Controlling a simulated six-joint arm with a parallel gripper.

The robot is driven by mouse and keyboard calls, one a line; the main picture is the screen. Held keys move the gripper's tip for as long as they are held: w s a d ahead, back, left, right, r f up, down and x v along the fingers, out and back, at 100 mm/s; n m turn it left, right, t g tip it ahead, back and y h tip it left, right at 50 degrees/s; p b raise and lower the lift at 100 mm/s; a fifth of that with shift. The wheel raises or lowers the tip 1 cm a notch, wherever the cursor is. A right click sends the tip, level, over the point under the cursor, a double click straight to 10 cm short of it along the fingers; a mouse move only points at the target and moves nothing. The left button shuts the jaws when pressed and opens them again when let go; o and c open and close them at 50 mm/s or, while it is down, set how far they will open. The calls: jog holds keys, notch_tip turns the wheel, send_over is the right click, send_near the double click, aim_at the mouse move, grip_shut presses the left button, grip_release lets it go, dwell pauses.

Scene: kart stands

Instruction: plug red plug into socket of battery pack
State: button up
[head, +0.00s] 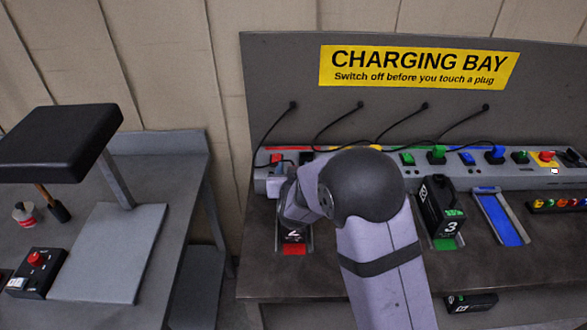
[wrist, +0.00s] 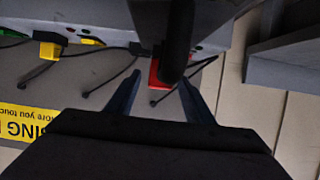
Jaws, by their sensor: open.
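The red plug (wrist: 154,76) shows in the wrist view between and beyond my open gripper's fingertips (wrist: 159,82). A dark curved part, which I cannot identify for sure, covers some of it. I cannot tell whether the fingers touch the plug. In the head view, a red piece (head: 276,158) shows at the left end of the socket strip, with a black cable above it. A dark battery pack marked 2 (head: 293,236) stands in the red-marked bay below. My arm hides part of it, and its socket is not clearly visible.
Battery pack 3 (head: 441,210) stands in the green bay; the blue bay (head: 501,219) is empty. The grey socket strip (head: 470,178) carries several coloured plugs and switches. Another dark pack (head: 471,303) lies low in front. A side table (head: 110,250) with a stool-like stand is at left.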

jog(key=shift+b+v, duration=0.9)
jog(key=shift+v, duration=2.8)
jog(key=s+a+n+g+y+p, duration=0.2)
jog(key=s+a+n+y+p, duration=0.15)
jog(key=s+a, duration=0.45)
jog(key=s+d+f+g+h, duration=0.1)
jog(key=s+d+f+g, duration=0.2)
jog(key=s+d, duration=0.1)
jog(key=s+d+f+m+g+b, duration=0.1)
jog(key=s+d+f+g, duration=0.1)
jog(key=s+d, duration=0.3)
jog(key=s+d+f+m+g+h+b, duration=0.1)
jog(key=s+d+f+g, duration=0.2)
jog(key=d, duration=0.4)
jog(key=shift+s+d+f+g+h, duration=0.15)
jog(key=shift+s+d+h, duration=0.05)
jog(key=shift+s, duration=0.25)
jog(key=shift+s+d+f+g+h, duration=0.15)
jog(key=shift+s+f, duration=0.05)
jog(key=shift+s, duration=0.25)
jog(key=s+d+m+g+b, duration=0.1)
jog(key=s+d+g, duration=0.2)
jog(key=s+d, duration=0.2)
jog(key=s, duration=0.2)
jog(key=shift+s+d+h, duration=0.2)
jog(key=shift+s+h, duration=0.05)
jog(key=shift+h, duration=0.15)
